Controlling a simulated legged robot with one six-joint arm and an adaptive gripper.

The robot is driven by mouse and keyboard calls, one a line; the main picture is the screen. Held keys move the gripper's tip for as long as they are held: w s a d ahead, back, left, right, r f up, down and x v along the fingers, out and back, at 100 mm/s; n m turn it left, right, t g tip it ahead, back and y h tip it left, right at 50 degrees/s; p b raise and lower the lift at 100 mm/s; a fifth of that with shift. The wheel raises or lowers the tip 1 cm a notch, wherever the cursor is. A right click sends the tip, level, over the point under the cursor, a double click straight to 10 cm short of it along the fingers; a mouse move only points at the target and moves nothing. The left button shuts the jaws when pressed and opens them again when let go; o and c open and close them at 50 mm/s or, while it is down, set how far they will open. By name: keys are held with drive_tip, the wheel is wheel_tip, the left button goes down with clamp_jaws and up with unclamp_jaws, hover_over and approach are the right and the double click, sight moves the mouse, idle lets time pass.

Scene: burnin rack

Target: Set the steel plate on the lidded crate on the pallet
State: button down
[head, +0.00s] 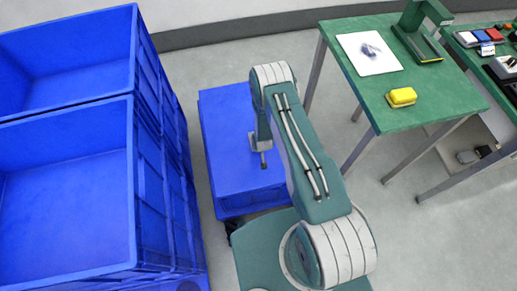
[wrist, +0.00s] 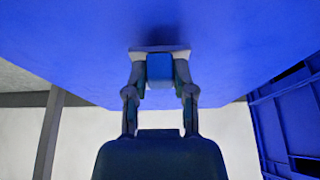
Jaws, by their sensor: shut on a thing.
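A closed blue crate (head: 225,180) stands low on the floor in the head view, left of my arm. Its flat lid fills the upper part of the wrist view (wrist: 80,40). The pallet is mostly hidden beneath the crate.
Large open blue bins (head: 70,190) stand close on the left. A green table (head: 425,100) on the right holds a white sheet (head: 355,62), a yellow block (head: 402,97) and a green stand. Another bench stands at far right. Grey floor is free between crate and table.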

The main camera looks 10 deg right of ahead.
drive_tip(key=shift+f, duration=1.25)
drive_tip(key=shift+c, duration=2.3)
unclamp_jaws()
drive_tip(key=shift+s, duration=0.1)
